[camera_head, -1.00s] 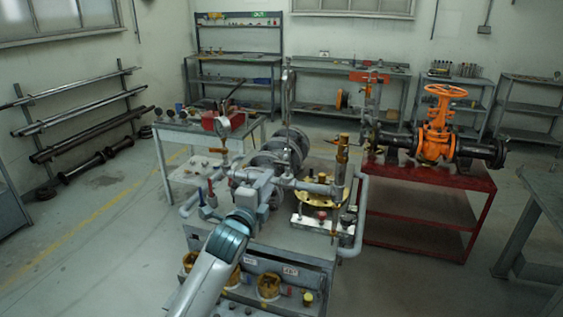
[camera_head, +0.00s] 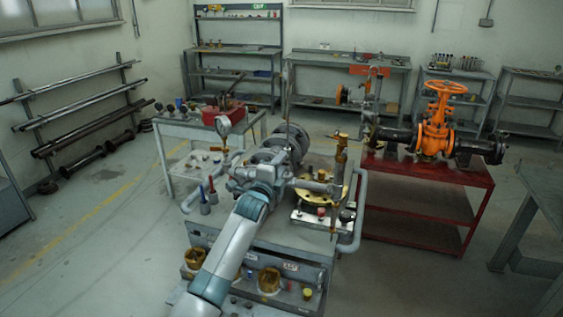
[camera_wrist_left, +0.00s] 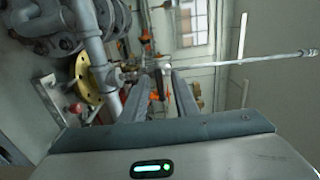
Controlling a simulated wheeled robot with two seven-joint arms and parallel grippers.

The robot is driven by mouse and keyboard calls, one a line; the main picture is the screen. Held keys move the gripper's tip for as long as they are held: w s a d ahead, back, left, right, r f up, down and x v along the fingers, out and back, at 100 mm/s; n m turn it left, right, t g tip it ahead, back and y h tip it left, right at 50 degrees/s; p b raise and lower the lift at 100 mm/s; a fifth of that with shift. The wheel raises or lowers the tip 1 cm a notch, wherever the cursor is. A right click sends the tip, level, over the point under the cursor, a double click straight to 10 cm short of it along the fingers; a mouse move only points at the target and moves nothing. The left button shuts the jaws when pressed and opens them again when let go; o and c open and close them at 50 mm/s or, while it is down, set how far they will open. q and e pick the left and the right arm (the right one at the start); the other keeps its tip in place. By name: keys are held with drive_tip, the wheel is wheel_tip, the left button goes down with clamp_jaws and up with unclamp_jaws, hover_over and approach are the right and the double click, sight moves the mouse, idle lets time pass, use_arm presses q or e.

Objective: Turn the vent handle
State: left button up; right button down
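My left gripper (camera_head: 289,163) reaches over the workbench rig, among its grey pipes; its fingers are small and hard to make out in the head view. In the left wrist view its two dark fingers (camera_wrist_left: 160,98) are apart, with a gap between them. A small fitting with a pale, red-marked end (camera_wrist_left: 165,78) shows at that gap, where a long thin rod (camera_wrist_left: 245,62) joins the pipework. I cannot tell whether this fitting is the vent handle, or whether the fingers touch it. The rod (camera_head: 287,100) stands upright in the head view. My right gripper is not in view.
A pressure gauge (camera_head: 223,125) stands left of the gripper. A brass valve (camera_head: 340,155) and a yellow flange (camera_head: 322,198) are close on the right. An orange gate valve (camera_head: 436,125) sits on a red table (camera_head: 425,174) farther right.

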use_arm(q)
drive_tip(key=shift+w+d, duration=0.1)
drive_tip(key=shift+w, duration=0.2)
drive_tip(key=shift+c, duration=0.6)
clamp_jaws()
drive_tip(key=shift+n, duration=0.4)
drive_tip(key=n+b, duration=0.1)
drive_tip(key=n, duration=0.4)
drive_tip(key=shift+f, duration=0.1)
drive_tip(key=n+b, duration=0.1)
drive_tip(key=n, duration=0.4)
drive_tip(key=shift+n, duration=0.4)
drive_tip(key=n, duration=0.5)
